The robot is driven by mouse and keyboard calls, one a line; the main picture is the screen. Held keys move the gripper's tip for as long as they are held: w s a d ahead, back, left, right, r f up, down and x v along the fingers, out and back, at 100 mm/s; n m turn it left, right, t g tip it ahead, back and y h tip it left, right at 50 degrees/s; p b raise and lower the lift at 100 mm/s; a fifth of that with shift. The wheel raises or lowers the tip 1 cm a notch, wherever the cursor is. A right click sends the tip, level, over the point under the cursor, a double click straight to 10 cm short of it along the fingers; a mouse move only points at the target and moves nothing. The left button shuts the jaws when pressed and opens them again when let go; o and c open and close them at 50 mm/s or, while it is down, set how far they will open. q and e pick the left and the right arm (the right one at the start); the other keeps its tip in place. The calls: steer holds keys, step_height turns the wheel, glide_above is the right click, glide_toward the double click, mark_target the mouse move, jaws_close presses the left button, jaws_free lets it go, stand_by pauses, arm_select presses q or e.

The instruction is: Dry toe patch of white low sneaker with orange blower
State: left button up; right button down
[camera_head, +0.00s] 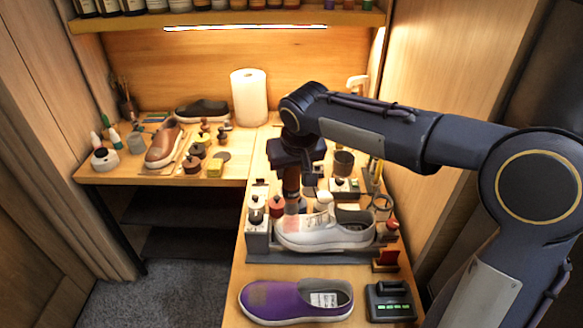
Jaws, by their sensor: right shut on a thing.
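The white low sneaker (330,238) sits on a grey tray on the near bench, its toe to the left and its opening to the right. A pinkish patch (297,224) shows on its upper toward the toe. My right gripper (291,168) points down above the toe and is shut on a narrow brownish thing, which looks like the orange blower (291,187). The blower's lower end is just above the toe area; I cannot tell whether it touches. Much of the blower is hidden by the gripper. My left gripper is not in view.
A purple slip-on shoe (292,301) and a dark device with green lights (390,301) lie in front. Bottles and jars crowd the tray's sides. A brown shoe (164,145) and a paper roll (249,97) stand on the back bench.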

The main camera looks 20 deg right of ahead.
steer(key=shift+w, duration=0.1)
steer(key=shift+w+d+r+p, duration=0.15)
steer(key=shift+w+p, duration=0.15)
steer(key=shift+w, duration=0.2)
steer(key=shift+s+a+f+b, duration=0.1)
steer(key=shift+s+a+b, duration=0.2)
steer(key=shift+s, duration=0.35)
steer(key=shift+s+a+f+b, duration=0.1)
steer(key=shift+s+b, duration=0.25)
steer(key=shift+s, duration=0.25)
stand_by(0.5)
steer(key=shift+r, duration=0.1)
step_height(320, 180, up, 7)
steer(key=p, duration=0.6)
stand_by(0.6)
